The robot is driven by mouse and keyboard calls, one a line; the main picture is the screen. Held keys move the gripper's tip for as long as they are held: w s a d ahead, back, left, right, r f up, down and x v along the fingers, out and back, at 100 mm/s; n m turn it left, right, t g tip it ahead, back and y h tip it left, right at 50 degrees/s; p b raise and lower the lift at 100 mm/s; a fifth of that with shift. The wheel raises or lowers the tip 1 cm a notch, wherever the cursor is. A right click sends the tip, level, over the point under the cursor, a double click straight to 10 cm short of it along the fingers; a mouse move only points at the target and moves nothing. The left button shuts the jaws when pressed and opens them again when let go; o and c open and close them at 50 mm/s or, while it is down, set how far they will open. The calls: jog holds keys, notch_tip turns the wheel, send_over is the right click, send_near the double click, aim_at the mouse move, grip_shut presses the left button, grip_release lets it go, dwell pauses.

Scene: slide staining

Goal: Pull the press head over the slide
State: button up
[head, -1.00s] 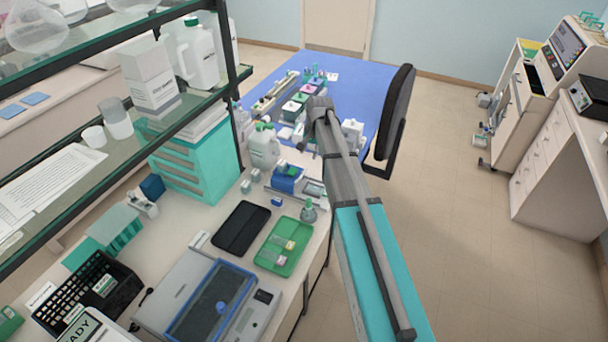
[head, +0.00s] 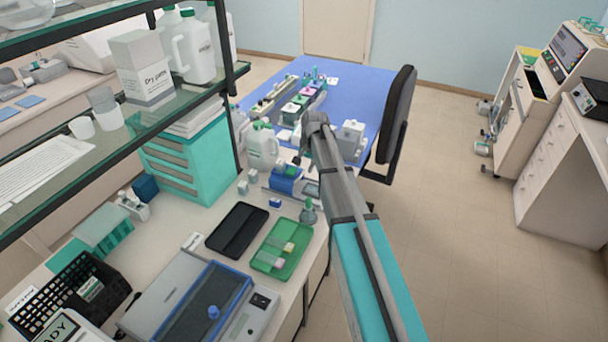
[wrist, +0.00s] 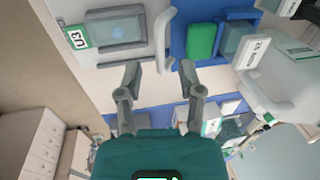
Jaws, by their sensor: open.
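The press, a blue device (head: 287,181), stands on the bench beyond the green tray in the head view. In the wrist view its blue body (wrist: 238,13) carries a green block (wrist: 201,41), and a pale upright bar (wrist: 165,40) stands left of it. I cannot tell which part is the press head. Left of the bar, a grey bed holds a slide (wrist: 115,29) with a green-edged label reading U3 (wrist: 76,38). My gripper (wrist: 160,70) is open and empty, its fingertips just below the bar in the picture. Contact cannot be told. In the head view my arm partly hides the bed.
A green tray (head: 264,262), a black tray (head: 226,243) and a small bottle (head: 308,212) stand nearer on the bench. White jugs (head: 262,148) stand behind the press. A blue-topped table (head: 352,88) and black chair (head: 397,115) lie beyond. Open floor is at right.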

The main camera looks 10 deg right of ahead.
jog(key=shift+w+a+f+b, duration=0.15)
jog(key=shift+f+b, duration=0.6)
jog(key=shift+f, duration=0.25)
grip_shut()
